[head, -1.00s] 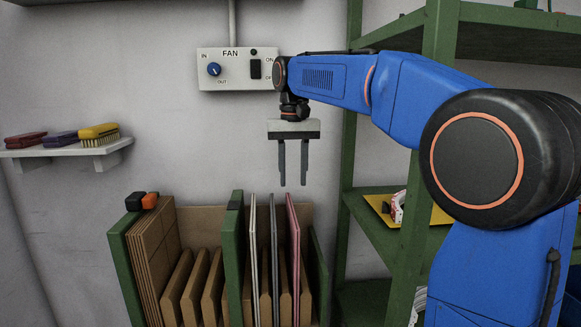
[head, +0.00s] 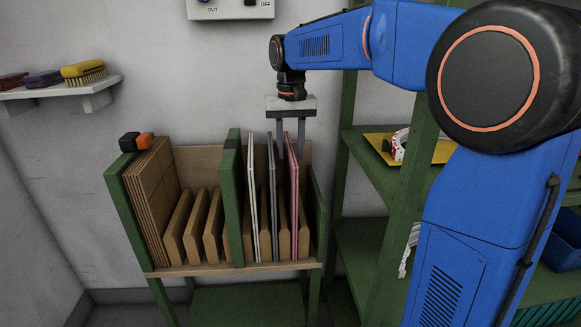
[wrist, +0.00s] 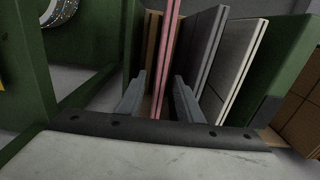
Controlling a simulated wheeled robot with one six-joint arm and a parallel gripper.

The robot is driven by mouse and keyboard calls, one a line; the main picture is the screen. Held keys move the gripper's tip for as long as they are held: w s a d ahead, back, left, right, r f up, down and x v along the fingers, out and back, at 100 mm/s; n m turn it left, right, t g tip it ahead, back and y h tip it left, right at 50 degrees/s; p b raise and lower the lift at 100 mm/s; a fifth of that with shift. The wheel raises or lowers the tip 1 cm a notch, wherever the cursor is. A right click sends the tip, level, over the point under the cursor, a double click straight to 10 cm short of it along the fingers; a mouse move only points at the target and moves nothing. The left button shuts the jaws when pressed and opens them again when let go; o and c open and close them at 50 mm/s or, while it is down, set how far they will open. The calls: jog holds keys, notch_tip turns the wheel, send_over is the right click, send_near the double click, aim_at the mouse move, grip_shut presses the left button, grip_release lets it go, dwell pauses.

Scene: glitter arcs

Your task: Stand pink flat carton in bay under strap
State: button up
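The pink flat carton (head: 293,190) stands nearly upright, leaning slightly, in the right section of the wooden rack (head: 215,268). It also shows edge-on in the wrist view (wrist: 167,60). My gripper (head: 290,145) is over the carton's top part, pointing down. In the wrist view my gripper (wrist: 160,80) is open, with one finger on each side of the carton and gaps visible. Grey (head: 272,195) and whitish (head: 252,200) flat cartons stand to its left.
Brown flat sheets (head: 150,205) lean in the rack's left section, beside empty slots between wooden dividers (head: 195,225). A green shelf unit (head: 365,190) stands close on the right. A wall shelf (head: 60,92) holds brushes.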

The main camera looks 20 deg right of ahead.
aim_at(290, 166)
jog(key=shift+f, duration=2.95)
jog(key=shift+c, duration=0.4)
grip_shut()
jog(key=shift+r, duration=2.05)
jog(key=shift+r, duration=5.5)
